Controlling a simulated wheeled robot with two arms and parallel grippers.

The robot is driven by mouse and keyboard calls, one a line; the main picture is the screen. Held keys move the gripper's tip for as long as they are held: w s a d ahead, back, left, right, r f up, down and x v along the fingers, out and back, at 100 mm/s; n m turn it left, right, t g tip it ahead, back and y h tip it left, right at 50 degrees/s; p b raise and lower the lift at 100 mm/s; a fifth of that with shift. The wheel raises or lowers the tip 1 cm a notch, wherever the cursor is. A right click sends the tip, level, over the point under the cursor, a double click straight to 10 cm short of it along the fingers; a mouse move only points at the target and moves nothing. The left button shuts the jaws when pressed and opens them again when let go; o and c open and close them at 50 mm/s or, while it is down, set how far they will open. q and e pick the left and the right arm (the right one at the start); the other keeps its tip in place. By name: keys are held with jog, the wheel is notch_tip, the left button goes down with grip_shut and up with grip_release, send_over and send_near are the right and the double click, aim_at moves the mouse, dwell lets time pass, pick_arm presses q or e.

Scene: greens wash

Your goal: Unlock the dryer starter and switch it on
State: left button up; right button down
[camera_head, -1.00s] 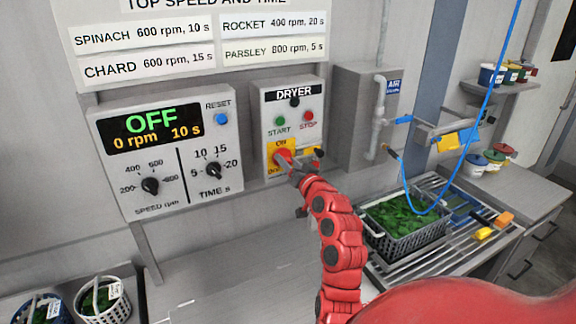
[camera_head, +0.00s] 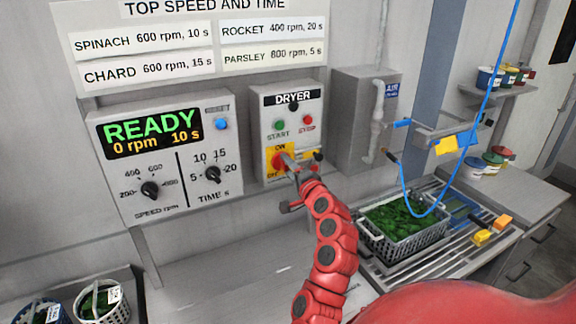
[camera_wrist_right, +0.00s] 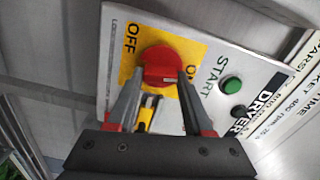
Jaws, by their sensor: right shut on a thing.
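The dryer starter (camera_head: 291,97) is a grey wall box with a green START button, a red STOP button and a red rotary switch (camera_head: 277,161) on a yellow ON/OFF plate. My right gripper (camera_head: 287,165) is at the switch, its fingers on either side of the red knob, shut on it. In the right wrist view the red knob (camera_wrist_right: 162,66) shows between and beyond the fingertips (camera_wrist_right: 158,82). A small yellow piece (camera_wrist_right: 146,114), perhaps the padlock, shows between the fingers; whether it is locked cannot be told. My left gripper is out of view.
The speed and time panel (camera_head: 165,203) at left reads READY, 0 rpm, 10 s, with a lit blue RESET button (camera_head: 221,124). A grey box (camera_head: 350,120) stands right of the starter. A crate of greens (camera_head: 412,242) sits on the draining rack. A blue hose (camera_head: 487,95) hangs at right.

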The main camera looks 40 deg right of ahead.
jog(key=shift+m, duration=1.1)
jog(key=shift+c, duration=1.5)
grip_release()
jog(key=p+v, duration=0.3)
jog(key=v, duration=1.4)
jog(key=shift+s, duration=0.2)
